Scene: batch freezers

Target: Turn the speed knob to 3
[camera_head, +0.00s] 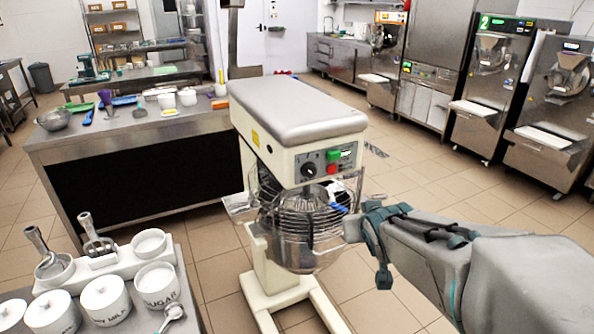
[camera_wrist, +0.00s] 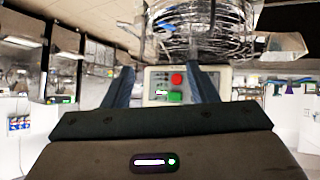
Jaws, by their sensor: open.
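The speed knob (camera_head: 308,170) is a dark round dial on the front panel of the cream stand mixer (camera_head: 290,130), left of a green and a red button. Its setting is too small to read. My gripper (camera_head: 347,205) is in front of the mixer, lower and to the right of the knob, near the bowl guard. The wrist view appears upside down; there my gripper (camera_wrist: 164,82) is open and empty, with the button panel (camera_wrist: 158,82) showing between its fingers. The knob is not clear there, probably hidden behind the right finger.
The wire bowl guard (camera_head: 300,210) is below the panel, close to my gripper. A steel counter (camera_head: 60,150) with utensils stands behind left. A table with white tubs (camera_head: 105,298) is at front left. Freezers (camera_head: 490,80) stand at the right; the tiled floor between is clear.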

